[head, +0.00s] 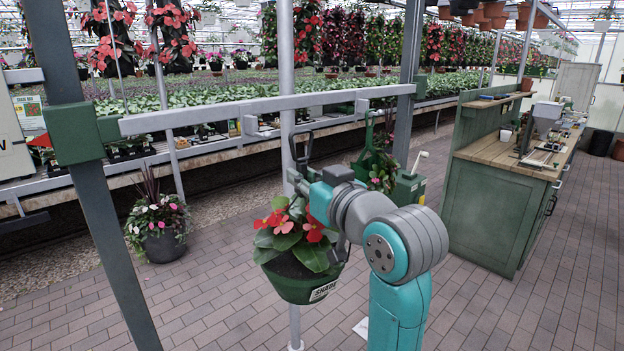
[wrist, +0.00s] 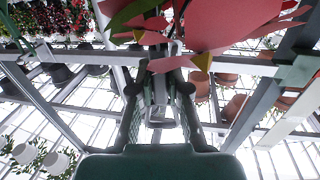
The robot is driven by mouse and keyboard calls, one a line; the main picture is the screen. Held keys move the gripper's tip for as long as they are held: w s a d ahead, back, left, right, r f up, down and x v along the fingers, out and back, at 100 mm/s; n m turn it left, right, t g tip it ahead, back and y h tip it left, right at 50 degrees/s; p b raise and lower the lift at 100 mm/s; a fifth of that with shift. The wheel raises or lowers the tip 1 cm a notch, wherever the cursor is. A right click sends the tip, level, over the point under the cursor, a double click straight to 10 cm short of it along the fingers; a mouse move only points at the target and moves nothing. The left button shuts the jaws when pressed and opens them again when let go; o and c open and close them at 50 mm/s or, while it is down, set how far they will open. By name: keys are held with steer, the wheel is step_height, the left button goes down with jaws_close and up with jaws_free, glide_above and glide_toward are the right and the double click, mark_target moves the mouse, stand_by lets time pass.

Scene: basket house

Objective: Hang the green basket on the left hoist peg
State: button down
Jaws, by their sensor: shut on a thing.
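The green basket (head: 284,290) holds leafy plants with red flowers and carries a white label. It hangs upright off the floor in the head view, just in front of a thin post. My gripper (head: 298,178) is above it, shut on its hanger, with the dark hook (head: 301,146) standing up above the fingers. The hook is a little below the hoist crossbar (head: 235,112); I cannot tell its depth from the bar. In the wrist view, my gripper (wrist: 161,115) is seen from below, with red petals and leaves close above.
Another green hanger with a plant (head: 378,165) hangs under the crossbar's right part, beside a green winch box (head: 408,189) with a crank. Sloping posts (head: 95,190) flank the frame. A potted plant (head: 160,235) stands at left, a green workbench (head: 490,205) at right.

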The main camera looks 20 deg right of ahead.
steer(key=w+a, duration=0.2)
steer(key=w, duration=0.5)
steer(key=shift+a, duration=0.15)
stand_by(0.4)
steer(key=shift+w+a, duration=0.1)
steer(key=shift+w, duration=0.25)
stand_by(1.0)
steer(key=shift+w+a, duration=0.25)
steer(key=shift+w, duration=0.45)
steer(key=shift+w+a, duration=0.2)
steer(key=shift+w, duration=0.5)
steer(key=shift+w+a, duration=0.1)
steer(key=shift+w, duration=0.1)
steer(key=shift+w+a, duration=0.15)
steer(key=shift+w, duration=0.35)
steer(key=shift+w+f, duration=0.15)
steer(key=shift+f, duration=0.45)
steer(key=shift+f, duration=0.2)
stand_by(0.5)
